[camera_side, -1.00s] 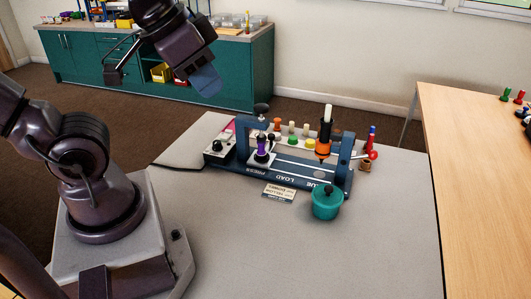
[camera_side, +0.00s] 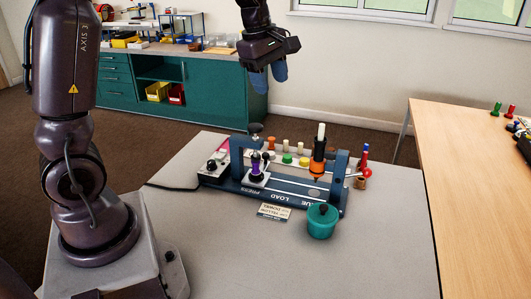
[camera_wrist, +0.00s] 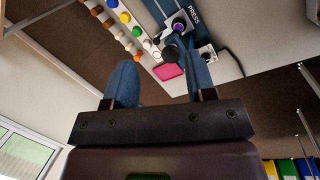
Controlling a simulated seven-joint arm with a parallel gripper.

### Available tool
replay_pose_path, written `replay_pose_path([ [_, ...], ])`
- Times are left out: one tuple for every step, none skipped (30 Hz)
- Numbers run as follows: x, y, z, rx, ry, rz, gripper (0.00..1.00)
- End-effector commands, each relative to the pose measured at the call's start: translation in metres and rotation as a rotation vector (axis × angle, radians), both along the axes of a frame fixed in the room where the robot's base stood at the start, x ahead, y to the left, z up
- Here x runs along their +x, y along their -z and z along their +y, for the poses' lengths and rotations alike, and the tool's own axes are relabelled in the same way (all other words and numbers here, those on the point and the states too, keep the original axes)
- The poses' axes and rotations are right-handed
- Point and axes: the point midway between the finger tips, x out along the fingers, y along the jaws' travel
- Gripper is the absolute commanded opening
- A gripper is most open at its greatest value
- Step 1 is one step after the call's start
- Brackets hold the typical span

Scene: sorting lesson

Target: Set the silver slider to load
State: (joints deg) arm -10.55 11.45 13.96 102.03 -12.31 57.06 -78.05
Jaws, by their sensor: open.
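The blue station (camera_side: 285,195) stands on the grey table, with PRESS, LOAD and a partly hidden GLUE lettered along its front. The silver slider (camera_side: 257,178) sits on its rail at the PRESS lettering, left of LOAD. It carries a purple peg (camera_side: 256,163). In the wrist view the purple piece (camera_wrist: 179,26) shows beside PRESS at the top. My gripper (camera_side: 270,76) is open and empty, high above and behind the station. Its blue fingers (camera_wrist: 160,78) stand apart in the wrist view. The slider is partly hidden by the purple piece there.
An orange bottle (camera_side: 318,152) stands at the right end. A row of coloured pegs (camera_side: 288,160) lies behind. A teal pot (camera_side: 322,222) and a card (camera_side: 274,212) are in front.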

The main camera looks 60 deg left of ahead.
Motion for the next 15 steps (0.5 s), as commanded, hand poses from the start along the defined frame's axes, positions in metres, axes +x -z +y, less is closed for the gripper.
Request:
replay_pose_path([
  [0.013,0.018,0.019,-0.026,-0.151,0.039,0.51],
  [0.019,0.026,0.030,-0.039,-0.242,0.057,0.51],
  [0.027,0.039,0.043,-0.056,-0.362,0.080,0.51],
  [0.032,0.049,0.053,-0.065,-0.451,0.098,0.51],
  [0.036,0.059,0.064,-0.074,-0.540,0.113,0.51],
  [0.042,0.072,0.076,-0.083,-0.651,0.132,0.51],
  [0.045,0.083,0.085,-0.088,-0.731,0.146,0.51],
  [0.048,0.092,0.093,-0.092,-0.807,0.158,0.51],
  [0.051,0.105,0.103,-0.094,-0.898,0.173,0.51],
  [0.052,0.113,0.110,-0.095,-0.961,0.183,0.51],
  [0.053,0.121,0.116,-0.097,-1.016,0.191,0.51],
  [0.055,0.130,0.122,-0.097,-1.080,0.199,0.51],
  [0.055,0.136,0.127,-0.097,-1.122,0.203,0.51],
  [0.056,0.141,0.130,-0.096,-1.157,0.209,0.51],
  [0.056,0.147,0.133,-0.095,-1.194,0.212,0.51],
])
